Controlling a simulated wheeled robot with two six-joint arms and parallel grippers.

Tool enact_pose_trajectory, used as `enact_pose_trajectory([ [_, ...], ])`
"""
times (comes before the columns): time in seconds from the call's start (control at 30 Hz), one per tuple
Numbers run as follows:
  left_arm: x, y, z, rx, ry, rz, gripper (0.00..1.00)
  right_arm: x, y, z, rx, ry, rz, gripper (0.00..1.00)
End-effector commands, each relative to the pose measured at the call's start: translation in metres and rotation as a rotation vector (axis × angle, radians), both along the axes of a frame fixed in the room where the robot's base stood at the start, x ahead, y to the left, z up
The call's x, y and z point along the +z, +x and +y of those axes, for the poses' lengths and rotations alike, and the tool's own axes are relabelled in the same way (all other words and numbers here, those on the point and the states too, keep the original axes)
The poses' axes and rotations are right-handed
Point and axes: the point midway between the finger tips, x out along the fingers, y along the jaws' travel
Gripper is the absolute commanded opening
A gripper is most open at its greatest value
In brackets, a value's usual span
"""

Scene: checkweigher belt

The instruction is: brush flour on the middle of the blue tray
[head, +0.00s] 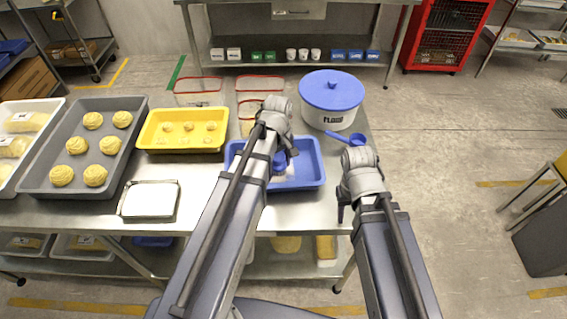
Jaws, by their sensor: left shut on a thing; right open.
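The blue tray (309,177) lies on the steel table, with my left arm crossing over its left part. My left gripper (284,158) is over the tray, shut on a small blue and pale thing that looks like a brush; the arm and fingers hide most of it. I cannot tell whether it touches the tray floor. A white flour tub (333,119) with a blue lid and a FLOUR label stands behind the tray. My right gripper (343,213) is open and empty at the table's right edge, right of the tray.
A blue scoop (345,137) lies by the tub near the right edge. A yellow tray (181,145) and a grey tray (77,184) hold dough pieces at left. A small silver-rimmed white pan (149,200) is in front.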

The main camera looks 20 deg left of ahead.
Motion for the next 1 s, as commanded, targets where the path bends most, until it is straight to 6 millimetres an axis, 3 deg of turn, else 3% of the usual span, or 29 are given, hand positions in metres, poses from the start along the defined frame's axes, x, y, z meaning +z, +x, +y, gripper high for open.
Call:
enact_pose_trajectory([
  [1.0, 0.001, -0.016, 0.046, 0.0, 0.001, 0.001, 0.13, 0.001, 0.0, 0.0, 0.0, 0.0, 0.0, 0.5],
])
